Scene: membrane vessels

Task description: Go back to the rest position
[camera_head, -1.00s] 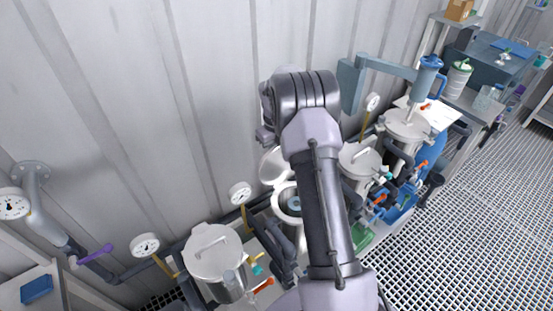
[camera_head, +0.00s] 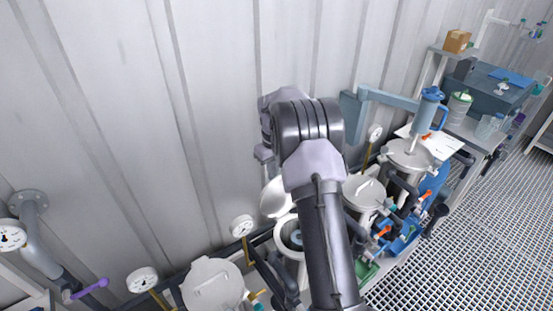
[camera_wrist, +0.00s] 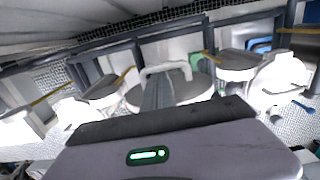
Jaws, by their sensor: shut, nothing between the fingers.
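My arm (camera_head: 325,215) rises through the middle of the head view and bends at a dark, rounded joint near the wall. It hides my gripper in that view. In the wrist view my gripper's grey body, with a green light, fills the bottom, and its fingers (camera_wrist: 163,92) are shut and empty. Beyond them is a round grey lid (camera_wrist: 190,88) with a pale handle. I cannot tell whether the fingers touch it. In the head view a white vessel (camera_head: 284,243) stands open beside my arm, its lid (camera_head: 272,200) tilted up against the wall side.
Closed vessels stand at the left (camera_head: 212,284) and to the right (camera_head: 365,194) of my arm, with gauges (camera_head: 242,226) and pipes along the corrugated wall (camera_head: 215,90). A blue-handled filter housing (camera_head: 428,110) stands at the right. Grating floor (camera_head: 475,235) is free at the lower right.

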